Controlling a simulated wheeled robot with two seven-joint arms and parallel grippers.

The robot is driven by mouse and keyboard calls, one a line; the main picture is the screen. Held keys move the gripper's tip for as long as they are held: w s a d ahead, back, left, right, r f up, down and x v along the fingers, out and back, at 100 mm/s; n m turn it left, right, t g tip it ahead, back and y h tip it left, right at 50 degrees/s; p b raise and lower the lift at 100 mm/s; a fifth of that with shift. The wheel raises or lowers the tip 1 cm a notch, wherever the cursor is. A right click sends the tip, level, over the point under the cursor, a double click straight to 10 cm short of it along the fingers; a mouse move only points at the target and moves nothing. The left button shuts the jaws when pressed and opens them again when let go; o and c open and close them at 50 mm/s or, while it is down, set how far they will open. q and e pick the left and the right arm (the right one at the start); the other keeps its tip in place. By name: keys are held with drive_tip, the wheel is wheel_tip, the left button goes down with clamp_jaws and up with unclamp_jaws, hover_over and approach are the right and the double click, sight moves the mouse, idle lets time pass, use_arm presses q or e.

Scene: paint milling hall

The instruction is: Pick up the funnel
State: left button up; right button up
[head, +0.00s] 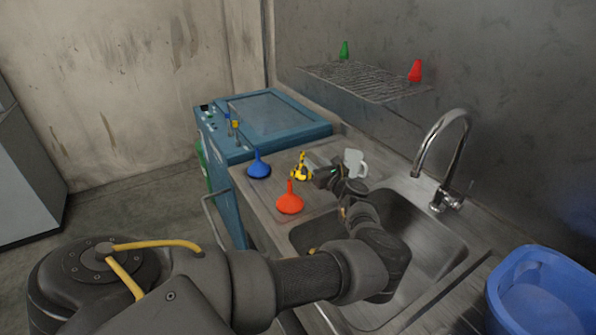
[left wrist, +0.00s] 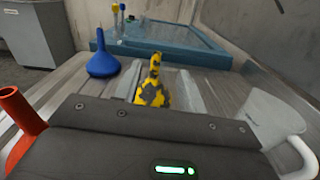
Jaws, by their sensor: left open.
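Three funnels stand spout up on the drainboard: a blue funnel (head: 259,167), an orange-red funnel (head: 289,203) and a yellow-and-black funnel (head: 301,172). My left gripper (head: 313,164) is open, just beside the yellow-and-black funnel. In the left wrist view, that funnel (left wrist: 152,90) shows between the two grey fingers, its lower part hidden by the gripper body; I cannot tell whether they touch. The blue funnel (left wrist: 102,62) is left of the fingers there, and the orange-red funnel (left wrist: 20,120) is at the left edge. My right gripper is not in view.
A white jug (head: 354,162) stands right of the gripper, close by. My left arm reaches over the sink (head: 420,235) with its faucet (head: 445,150). A wire shelf (head: 365,82) holds a green and a red cone-shaped thing. A blue tub (head: 540,295) is at right.

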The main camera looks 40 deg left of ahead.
sight(304, 153)
use_arm(q)
drive_tip(key=shift+s+d+f+n, duration=0.15)
drive_tip(key=shift+s+d+n, duration=0.25)
drive_tip(key=shift+n, duration=0.1)
drive_tip(key=shift+w+a+f+b, duration=0.2)
drive_tip(key=shift+a+b, duration=0.1)
drive_tip(key=shift+b, duration=0.35)
drive_tip(key=b+x, duration=0.2)
drive_tip(key=b, duration=0.3)
drive_tip(key=shift+a+f, duration=0.1)
drive_tip(key=shift+a, duration=0.2)
drive_tip(key=shift+w+a+r+p, duration=0.2)
drive_tip(key=shift+a+p, duration=0.2)
drive_tip(key=shift+a, duration=0.15)
drive_tip(key=shift+w+a+r+p, duration=0.2)
drive_tip(key=shift+a+p, duration=0.15)
drive_tip(key=shift+a, duration=0.2)
drive_tip(key=shift+a+f, duration=0.15)
drive_tip(key=shift+a, duration=0.05)
drive_tip(key=shift+w+a+r+p, duration=0.1)
drive_tip(key=shift+a+r+p, duration=0.2)
drive_tip(key=shift+a+p, duration=0.1)
drive_tip(key=p+x, duration=0.1)
drive_tip(key=x, duration=0.2)
drive_tip(key=shift+w+a, duration=0.1)
drive_tip(key=shift+a, duration=0.2)
drive_tip(key=shift+w+a+f, duration=0.15)
drive_tip(key=shift+a, duration=0.2)
drive_tip(key=shift+d, duration=0.1)
